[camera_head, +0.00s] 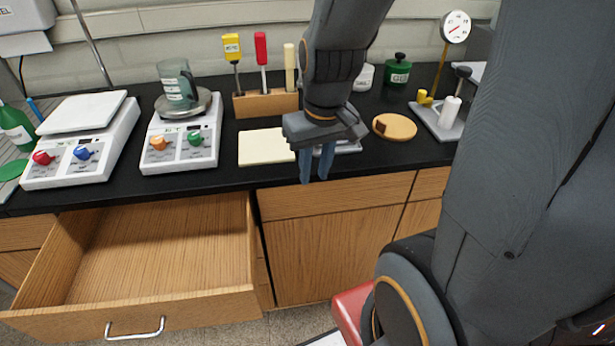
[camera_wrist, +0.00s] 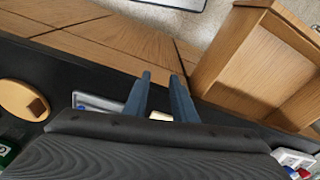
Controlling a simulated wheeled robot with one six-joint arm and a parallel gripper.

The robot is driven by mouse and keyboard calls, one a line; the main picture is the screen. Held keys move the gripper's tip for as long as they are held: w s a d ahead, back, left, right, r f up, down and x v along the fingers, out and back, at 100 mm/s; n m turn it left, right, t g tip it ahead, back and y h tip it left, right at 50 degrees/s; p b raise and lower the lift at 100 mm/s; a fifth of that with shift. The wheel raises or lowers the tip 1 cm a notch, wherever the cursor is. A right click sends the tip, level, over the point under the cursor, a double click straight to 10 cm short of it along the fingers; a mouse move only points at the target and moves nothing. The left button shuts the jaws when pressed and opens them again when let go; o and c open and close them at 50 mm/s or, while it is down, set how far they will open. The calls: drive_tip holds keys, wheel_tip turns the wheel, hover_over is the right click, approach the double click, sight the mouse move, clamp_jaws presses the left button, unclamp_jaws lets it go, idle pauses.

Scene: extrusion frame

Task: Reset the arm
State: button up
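My gripper (camera_head: 317,166) hangs in front of the black counter, just over its front edge, with its blue fingers pointing down. In the wrist view my gripper (camera_wrist: 160,90) shows its two fingers a small distance apart with nothing between them. My arm rises above it and fills the right side of the head view. Behind the gripper, a small pale tray (camera_head: 346,147) on the counter is partly hidden.
An empty wooden drawer (camera_head: 165,245) is pulled open at lower left. On the counter (camera_head: 225,180) stand two scales (camera_head: 82,140), (camera_head: 183,133), a cream board (camera_head: 265,147), a tool block (camera_head: 267,104), a round wooden board (camera_head: 394,127) and a dial gauge stand (camera_head: 456,28).

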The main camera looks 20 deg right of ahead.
drive_tip(key=shift+s+a+f, duration=0.2)
drive_tip(key=shift+s+a, duration=0.15)
drive_tip(key=shift+a, duration=0.2)
drive_tip(key=shift+s+a+f, duration=0.15)
drive_tip(key=shift+s+a, duration=0.15)
drive_tip(key=shift+a, duration=0.25)
drive_tip(key=shift+f+b, duration=0.6)
drive_tip(key=shift+f, duration=0.1)
drive_tip(key=shift+a, duration=0.1)
